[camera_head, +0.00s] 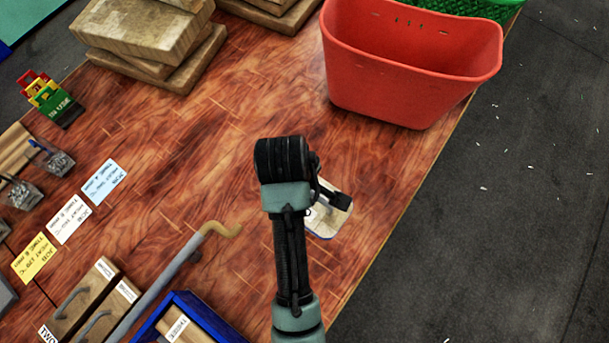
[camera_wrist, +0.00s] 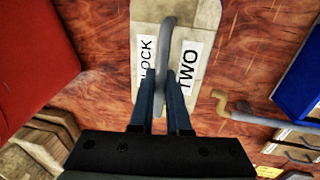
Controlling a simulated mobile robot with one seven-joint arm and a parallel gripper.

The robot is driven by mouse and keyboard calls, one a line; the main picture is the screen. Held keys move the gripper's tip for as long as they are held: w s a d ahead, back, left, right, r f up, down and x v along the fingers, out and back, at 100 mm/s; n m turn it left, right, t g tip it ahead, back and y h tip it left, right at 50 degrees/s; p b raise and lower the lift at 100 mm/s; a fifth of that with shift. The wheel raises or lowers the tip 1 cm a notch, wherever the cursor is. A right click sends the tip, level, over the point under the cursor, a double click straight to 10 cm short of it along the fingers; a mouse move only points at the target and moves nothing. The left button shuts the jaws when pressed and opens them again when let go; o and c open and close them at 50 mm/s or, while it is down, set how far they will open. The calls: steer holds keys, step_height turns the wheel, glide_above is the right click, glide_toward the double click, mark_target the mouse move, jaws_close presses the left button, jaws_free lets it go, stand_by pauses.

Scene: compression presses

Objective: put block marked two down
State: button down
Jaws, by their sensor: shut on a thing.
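The block marked two (camera_wrist: 198,20) is pale, with white labels reading "BLOCK" and "TWO" and a grey handle along its top. My gripper (camera_wrist: 162,85) is shut on that handle in the wrist view. In the head view a part of the block (camera_head: 328,222) shows beside my arm, over the right part of the wooden table. My arm hides the rest of it, and my gripper (camera_head: 338,200) is only partly seen there. I cannot tell whether the block touches the table or is held just above it.
A red bin (camera_head: 410,75) stands at the table's far right. Stacked wooden slabs (camera_head: 150,40) are at the back left. A blue-rimmed box (camera_head: 183,297), a bent grey bar (camera_head: 170,275) and blocks with handles (camera_head: 95,300) lie front left. Bare table surrounds the held block.

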steer(key=f, duration=0.2)
steer(key=shift+s+f, duration=0.2)
steer(key=shift+f, duration=0.15)
steer(key=shift+w+f+p, duration=0.1)
steer(key=shift+f+p, duration=0.45)
steer(key=shift+f, duration=2.1)
steer(key=c, duration=0.9)
jaws_free()
steer(key=shift+f, duration=0.1)
